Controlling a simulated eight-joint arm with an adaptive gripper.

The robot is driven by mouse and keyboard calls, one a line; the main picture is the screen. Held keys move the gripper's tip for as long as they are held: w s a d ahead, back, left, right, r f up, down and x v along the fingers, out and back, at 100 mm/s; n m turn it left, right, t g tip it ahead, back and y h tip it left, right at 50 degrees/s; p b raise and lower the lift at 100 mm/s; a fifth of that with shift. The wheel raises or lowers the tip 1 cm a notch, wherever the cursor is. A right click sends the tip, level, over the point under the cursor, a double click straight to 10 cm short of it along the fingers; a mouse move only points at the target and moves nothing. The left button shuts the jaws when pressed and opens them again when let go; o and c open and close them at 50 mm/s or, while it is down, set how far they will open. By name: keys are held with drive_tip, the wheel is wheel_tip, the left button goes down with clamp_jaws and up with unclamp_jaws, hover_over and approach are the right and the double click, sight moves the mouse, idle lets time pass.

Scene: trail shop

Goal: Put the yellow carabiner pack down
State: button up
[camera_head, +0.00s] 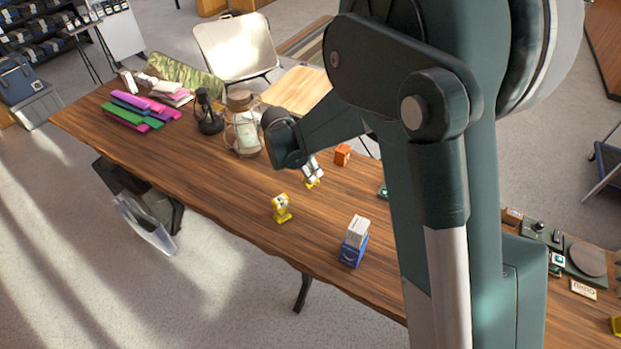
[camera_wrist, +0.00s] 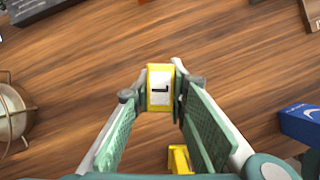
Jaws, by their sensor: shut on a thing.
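A yellow carabiner pack with a pale face and a dark mark (camera_wrist: 160,88) is between my fingertips in the wrist view. My gripper (camera_wrist: 161,92) is shut on it. In the head view my gripper (camera_head: 313,172) is low over the wooden table (camera_head: 235,185), with the yellow pack (camera_head: 312,184) showing under the fingers. I cannot tell whether the pack touches the table. A second yellow pack (camera_head: 281,208) stands on the table, nearer the front edge. It shows partly in the wrist view (camera_wrist: 180,160), between my fingers' lower parts.
A blue box with a white top (camera_head: 353,245) stands at the front right. An orange box (camera_head: 342,155) sits behind my gripper. A glass lantern (camera_head: 242,130) and a black lantern (camera_head: 209,122) stand to the left. Bare wood lies left of the second pack.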

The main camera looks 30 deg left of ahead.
drive_tip(key=shift+f, duration=1.65)
drive_tip(key=shift+f+b, duration=0.1)
drive_tip(key=shift+b, duration=0.2)
drive_tip(key=o, duration=0.9)
drive_tip(key=p+v, duration=0.1)
drive_tip(key=v, duration=1.1)
